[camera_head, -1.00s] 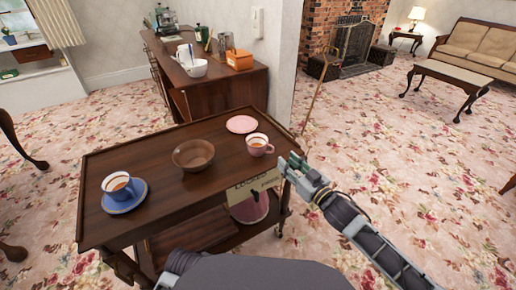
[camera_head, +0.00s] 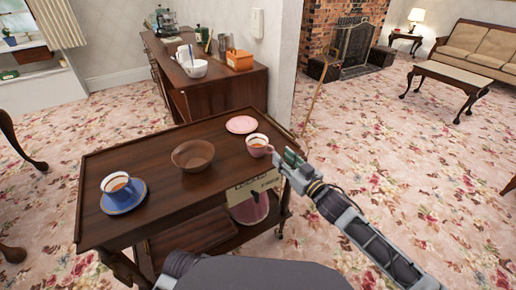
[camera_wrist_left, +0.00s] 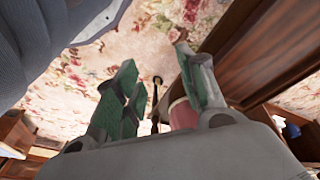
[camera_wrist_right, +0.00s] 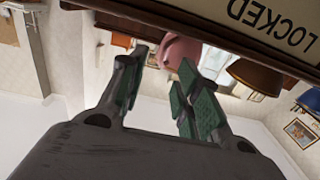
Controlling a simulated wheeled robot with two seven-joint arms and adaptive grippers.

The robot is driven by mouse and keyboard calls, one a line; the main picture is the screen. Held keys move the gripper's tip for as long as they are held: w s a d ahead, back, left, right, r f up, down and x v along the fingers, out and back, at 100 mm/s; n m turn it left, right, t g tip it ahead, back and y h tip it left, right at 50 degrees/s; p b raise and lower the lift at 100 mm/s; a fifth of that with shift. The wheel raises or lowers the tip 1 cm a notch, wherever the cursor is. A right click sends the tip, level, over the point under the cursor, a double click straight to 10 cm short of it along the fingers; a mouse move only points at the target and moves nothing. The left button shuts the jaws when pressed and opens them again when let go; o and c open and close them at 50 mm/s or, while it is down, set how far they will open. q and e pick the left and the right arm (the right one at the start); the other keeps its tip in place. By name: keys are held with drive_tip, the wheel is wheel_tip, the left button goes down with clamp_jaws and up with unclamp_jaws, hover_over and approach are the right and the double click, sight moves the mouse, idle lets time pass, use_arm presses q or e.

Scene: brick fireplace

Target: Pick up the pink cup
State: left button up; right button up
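The pink cup (camera_head: 258,146), holding a brown drink, stands upright near the right edge of the dark wooden cart (camera_head: 222,190). My right gripper (camera_head: 284,160) is at that edge, just right of the cup. In the right wrist view the right gripper (camera_wrist_right: 162,66) is open, with the pink cup (camera_wrist_right: 182,52) showing beyond and between its fingertips; no grip on it shows. My left gripper (camera_wrist_left: 158,72) is open in the left wrist view, low beside the cart, and is hidden in the head view.
A pink saucer (camera_head: 241,124) lies behind the cup. A brown bowl (camera_head: 193,155) and a blue cup (camera_head: 118,187) on a blue saucer (camera_head: 131,205) stand to the left. A "LOCKED" sign (camera_head: 252,188) hangs at the cart's front right. Floor to the right is open.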

sight(260, 148)
drive_tip(key=b+x, duration=0.1)
drive_tip(key=x, duration=0.1)
drive_tip(key=shift+w+a, duration=0.2)
drive_tip(key=shift+w, duration=0.1)
drive_tip(key=shift+x, duration=1.05)
use_arm(q)
wheel_tip(260, 148, up, 2)
drive_tip(key=shift+w+d+r+t, duration=0.15)
drive_tip(key=shift+r+t, duration=0.1)
drive_tip(key=shift+t, duration=0.05)
drive_tip(key=shift+f, duration=0.2)
use_arm(e)
drive_tip(key=shift+c, duration=0.5)
use_arm(q)
drive_tip(key=shift+f, duration=0.1)
use_arm(e)
clamp_jaws()
